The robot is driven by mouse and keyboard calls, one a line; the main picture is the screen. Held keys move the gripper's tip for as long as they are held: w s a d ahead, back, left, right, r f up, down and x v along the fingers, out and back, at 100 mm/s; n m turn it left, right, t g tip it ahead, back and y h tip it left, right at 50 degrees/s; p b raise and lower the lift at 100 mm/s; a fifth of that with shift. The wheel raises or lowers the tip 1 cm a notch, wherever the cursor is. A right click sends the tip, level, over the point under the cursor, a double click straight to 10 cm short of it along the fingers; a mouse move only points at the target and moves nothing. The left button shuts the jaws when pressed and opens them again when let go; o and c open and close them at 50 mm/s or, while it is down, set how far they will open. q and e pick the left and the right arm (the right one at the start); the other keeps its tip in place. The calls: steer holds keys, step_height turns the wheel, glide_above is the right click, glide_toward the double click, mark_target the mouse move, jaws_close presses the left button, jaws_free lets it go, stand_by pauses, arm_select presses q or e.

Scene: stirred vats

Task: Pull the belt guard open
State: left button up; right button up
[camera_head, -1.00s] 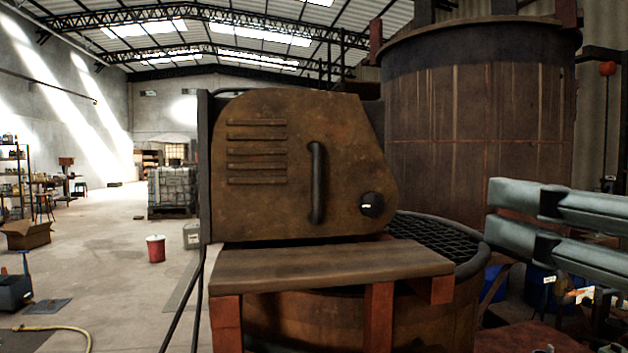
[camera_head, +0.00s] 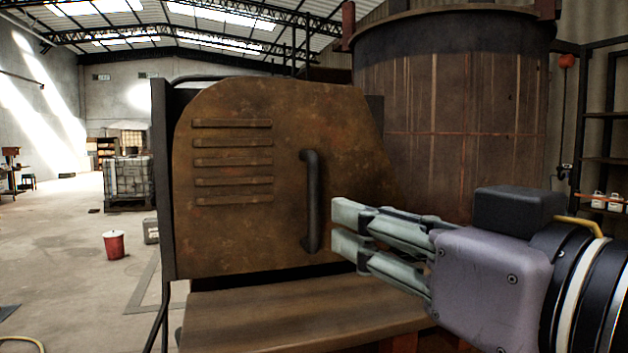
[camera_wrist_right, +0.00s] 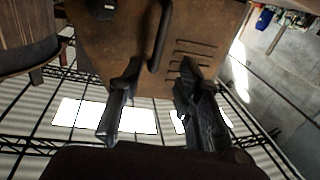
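The belt guard (camera_head: 235,230) is a rusty brown metal cover with raised slats on its left half. It looks closed. Its dark upright bar handle (camera_head: 312,200) is right of the slats. My right gripper (camera_head: 338,226) is open, just right of the handle, with its fingertips pointing at it. In the right wrist view, the handle (camera_wrist_right: 160,38) lies ahead, roughly in line with the gap between the fingers (camera_wrist_right: 157,80). I cannot tell whether they touch it. A round black knob (camera_wrist_right: 102,8) shows on the guard there; in the head view my gripper hides it. My left gripper is out of view.
A wooden ledge (camera_head: 260,315) juts out below the guard. A large wooden vat (camera_head: 450,120) stands behind, to the right. Shelving (camera_head: 605,160) is at the far right. Open floor with a red bucket (camera_head: 114,245) lies to the left.

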mark_target(317, 203)
steer(key=p+x, duration=0.4)
steer(key=x, duration=0.6)
steer(key=shift+w+a, duration=0.1)
steer(key=shift+w, duration=0.25)
steer(key=shift+w+a, duration=0.15)
steer(key=shift+w, duration=0.15)
steer(key=shift+w+a+f, duration=0.1)
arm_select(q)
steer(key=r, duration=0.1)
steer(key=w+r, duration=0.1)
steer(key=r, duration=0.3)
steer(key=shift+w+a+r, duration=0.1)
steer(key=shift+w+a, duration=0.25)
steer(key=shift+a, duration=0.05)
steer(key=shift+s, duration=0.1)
arm_select(e)
steer(key=shift+c, duration=0.4)
jaws_close()
